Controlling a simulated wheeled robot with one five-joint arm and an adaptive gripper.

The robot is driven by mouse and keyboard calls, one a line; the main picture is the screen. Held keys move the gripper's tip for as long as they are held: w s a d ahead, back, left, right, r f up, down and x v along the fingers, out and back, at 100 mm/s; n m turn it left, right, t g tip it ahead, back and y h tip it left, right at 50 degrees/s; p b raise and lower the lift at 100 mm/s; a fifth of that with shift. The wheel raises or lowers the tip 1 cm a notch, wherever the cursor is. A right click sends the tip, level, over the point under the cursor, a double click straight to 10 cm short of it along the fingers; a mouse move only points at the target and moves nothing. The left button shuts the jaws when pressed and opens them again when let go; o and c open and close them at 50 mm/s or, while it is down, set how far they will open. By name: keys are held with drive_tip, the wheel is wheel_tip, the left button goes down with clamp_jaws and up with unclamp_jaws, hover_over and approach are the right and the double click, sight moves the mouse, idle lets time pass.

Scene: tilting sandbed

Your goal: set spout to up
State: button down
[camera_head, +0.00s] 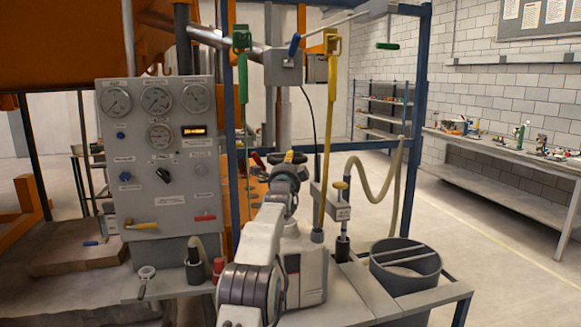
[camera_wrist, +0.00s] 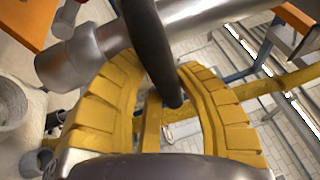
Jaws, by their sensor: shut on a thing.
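My gripper (camera_head: 289,158) is in the middle of the head view, in front of the orange machine and right of the grey gauge panel. In the wrist view its ridged yellow fingers (camera_wrist: 156,72) are closed about a dark rounded handle (camera_wrist: 150,35). The handle slants down from the top edge, and its lower end shows between the fingers. A metal pipe with a thicker end (camera_wrist: 75,58) lies behind the handle. I cannot tell for sure which part is the spout or which way it points. My arm hides much of this spot in the head view.
The gauge panel (camera_head: 157,175) stands close at the left. A yellow rod (camera_head: 328,140) and a green-handled rod (camera_head: 243,85) hang nearby. A blue post (camera_head: 415,140), a beige hose (camera_head: 378,190) and a grey bucket (camera_head: 405,270) stand right. The floor toward the workbench (camera_head: 510,155) is clear.

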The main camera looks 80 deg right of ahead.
wheel_tip(320, 180, up, 2)
drive_tip(key=shift+a+r, duration=0.1)
drive_tip(key=c, duration=1.1)
unclamp_jaws()
drive_tip(key=shift+w, duration=0.15)
drive_tip(key=shift+o, duration=1.3)
drive_tip(key=shift+s, duration=0.2)
drive_tip(key=shift+f, duration=0.35)
drive_tip(key=shift+f, duration=0.1)
drive_tip(key=shift+a, duration=0.2)
drive_tip(key=a+f, duration=0.2)
drive_tip(key=a, duration=0.9)
drive_tip(key=shift+a, duration=0.15)
